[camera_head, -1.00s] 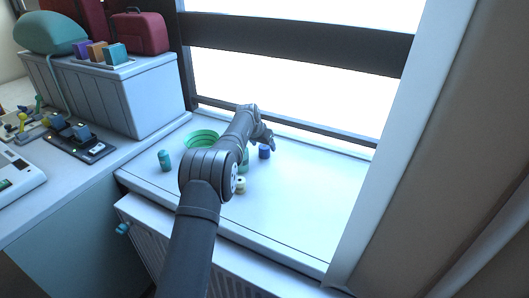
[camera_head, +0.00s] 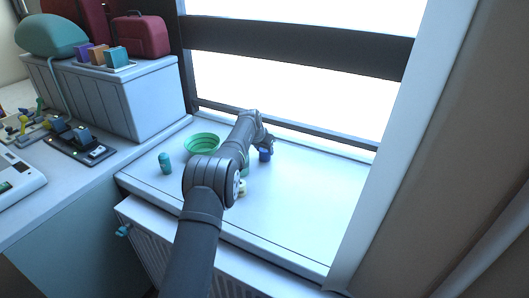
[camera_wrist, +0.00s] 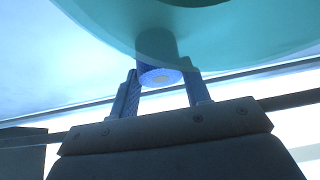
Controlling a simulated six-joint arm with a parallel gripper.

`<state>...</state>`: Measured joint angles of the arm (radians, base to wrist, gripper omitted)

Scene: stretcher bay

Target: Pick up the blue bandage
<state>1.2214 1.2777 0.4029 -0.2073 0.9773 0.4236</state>
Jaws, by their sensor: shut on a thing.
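The blue bandage (camera_head: 265,155) is a small dark blue roll on the right side of my arm's end in the head view. My gripper (camera_head: 267,145) is over it, pointing down. In the wrist view the bandage (camera_wrist: 160,76) sits between the two fingers of my gripper (camera_wrist: 163,90), which are shut on it. Its pale round end shows there. A see-through teal shape covers part of the bandage in that view. I cannot tell whether the bandage touches the sill.
A green bowl (camera_head: 202,143) and a teal roll (camera_head: 165,163) stand left of my arm on the white sill (camera_head: 310,195). A green item (camera_head: 245,160) and a cream roll (camera_head: 242,187) are partly hidden by my arm. The sill is clear on the right.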

